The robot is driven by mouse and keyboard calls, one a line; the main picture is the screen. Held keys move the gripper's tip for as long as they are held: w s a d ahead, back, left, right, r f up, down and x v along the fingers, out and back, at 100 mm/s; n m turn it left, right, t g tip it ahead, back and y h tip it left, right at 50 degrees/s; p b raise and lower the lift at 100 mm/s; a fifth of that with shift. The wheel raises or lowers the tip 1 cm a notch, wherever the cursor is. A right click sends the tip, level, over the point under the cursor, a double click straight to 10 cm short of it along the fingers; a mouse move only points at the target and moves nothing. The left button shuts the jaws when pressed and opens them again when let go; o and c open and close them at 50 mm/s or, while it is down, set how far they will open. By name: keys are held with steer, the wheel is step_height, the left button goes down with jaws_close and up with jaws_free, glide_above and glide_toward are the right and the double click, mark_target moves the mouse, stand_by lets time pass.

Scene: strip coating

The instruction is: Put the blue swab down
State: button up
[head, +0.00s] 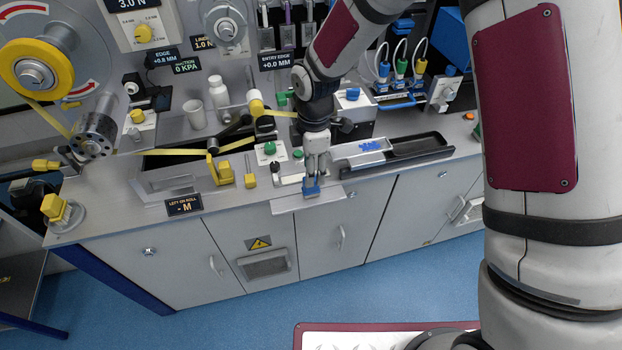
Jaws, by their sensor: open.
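A small blue block-like piece, which looks like the blue swab (311,187), is at the front edge of the bench, over a light grey ledge (290,204). My gripper (314,172) points down right above it, with its fingertips at or just behind the swab's top. The jaws are open, but the fingers look close together from here. I cannot tell whether the fingers touch the swab or whether its underside rests fully on the ledge.
A light tray with blue pieces (370,146) and a long black tray (420,147) lie to the right. A green button box (270,153) and yellow clamp parts (222,172) stand to the left. A yellow strip (180,152) runs from the rollers. Cabinet fronts drop below the bench edge.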

step_height(320, 180, up, 6)
steer(key=shift+f, duration=0.25)
steer(key=s+d+r+m+t, duration=0.1)
steer(key=s+d+r+m, duration=0.25)
steer(key=r, duration=0.25)
steer(key=s+d+r+m+t+h, duration=0.1)
steer(key=s+d+r+m, duration=0.15)
steer(key=d+r, duration=0.3)
steer(key=s+d+r+m+t, duration=0.1)
steer(key=s+d+r+m, duration=0.1)
steer(key=d+r+m, duration=0.3)
steer(key=s+d+r+m+t, duration=0.1)
steer(key=s+d+r+m, duration=0.2)
steer(key=s+m, duration=0.2)
steer(key=s+d+r+m+t, duration=0.1)
steer(key=s+d+r+m, duration=0.2)
steer(key=s, duration=0.7)
steer(key=shift+r+m+y, duration=0.3)
steer(key=shift+m, duration=0.8)
steer(key=shift+o, duration=0.4)
